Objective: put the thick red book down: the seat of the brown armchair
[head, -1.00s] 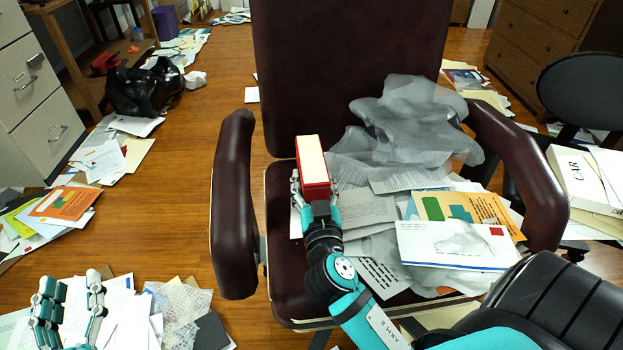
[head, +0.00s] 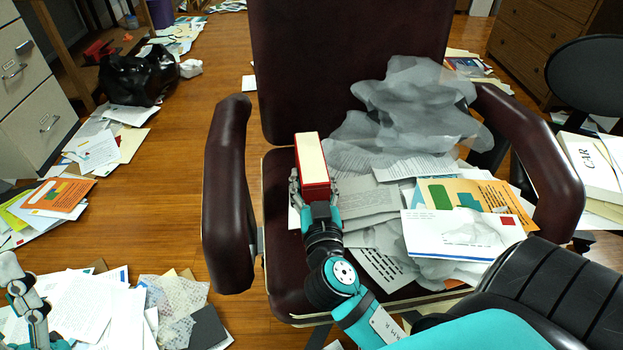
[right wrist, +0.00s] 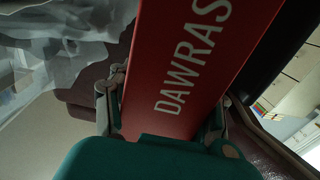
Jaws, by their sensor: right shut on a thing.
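The thick red book (head: 312,165) is in my right gripper (head: 314,188), which is shut on it, over the left part of the brown armchair's seat (head: 283,270). Its pale page edges face up in the head view. In the right wrist view the red cover (right wrist: 190,70) with the word "DAWRAS" stands between the fingers. I cannot tell whether the book touches the seat. My left gripper (head: 22,295) is partly in view at the lower left, above papers on the floor; its fingertips do not show clearly enough to judge.
Papers and envelopes (head: 460,232) and a grey crumpled sheet (head: 415,105) cover the seat's middle and right. The left armrest (head: 230,195) and backrest (head: 350,60) border the book's spot. A bare strip of seat lies at the left. Papers (head: 90,310) litter the floor.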

